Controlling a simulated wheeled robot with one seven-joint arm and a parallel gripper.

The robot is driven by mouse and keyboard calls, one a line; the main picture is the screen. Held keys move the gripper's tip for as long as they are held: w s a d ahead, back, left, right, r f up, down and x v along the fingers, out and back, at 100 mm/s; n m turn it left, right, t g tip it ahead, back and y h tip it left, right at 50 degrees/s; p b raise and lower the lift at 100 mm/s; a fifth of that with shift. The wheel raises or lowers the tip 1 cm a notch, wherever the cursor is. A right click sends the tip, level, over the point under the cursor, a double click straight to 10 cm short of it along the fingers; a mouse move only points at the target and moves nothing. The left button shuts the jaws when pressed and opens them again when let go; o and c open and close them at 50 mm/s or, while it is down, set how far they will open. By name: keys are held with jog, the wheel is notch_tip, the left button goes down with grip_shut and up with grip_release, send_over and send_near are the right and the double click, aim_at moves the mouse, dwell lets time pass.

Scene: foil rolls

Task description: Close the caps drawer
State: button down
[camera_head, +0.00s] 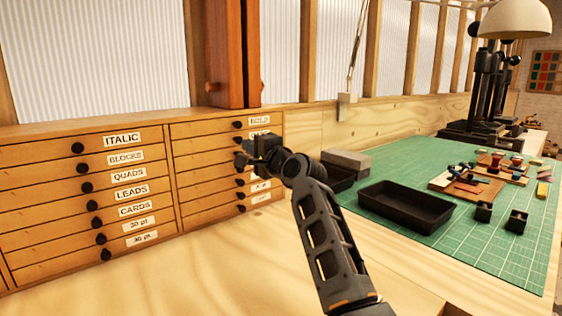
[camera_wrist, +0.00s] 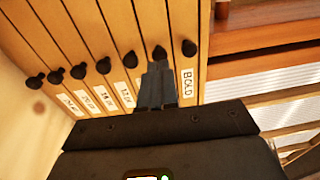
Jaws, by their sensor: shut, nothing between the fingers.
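The drawer cabinet (camera_head: 60,170) stands against the wall at left, with two columns of labelled drawers and black knobs. I cannot read a caps label. In the right column, the drawer just below the BOLD drawer (camera_wrist: 188,75) has its label mostly hidden by my gripper; its knob (camera_wrist: 160,52) shows just beyond my fingertips in the wrist view. Its front looks about level with its neighbours. My gripper (camera_head: 243,152) is shut and empty, right at the front of the right column; it also shows in the wrist view (camera_wrist: 156,72). I cannot tell whether it touches.
Bare wooden bench top (camera_head: 190,275) lies before the cabinet. To the right, a green cutting mat (camera_head: 480,245) carries a black tray (camera_head: 405,207), a grey block (camera_head: 346,160) and small tools. A reddish wooden post (camera_head: 228,55) stands on the cabinet.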

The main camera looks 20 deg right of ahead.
jog(key=b+v, duration=0.1)
jog(key=v, duration=1)
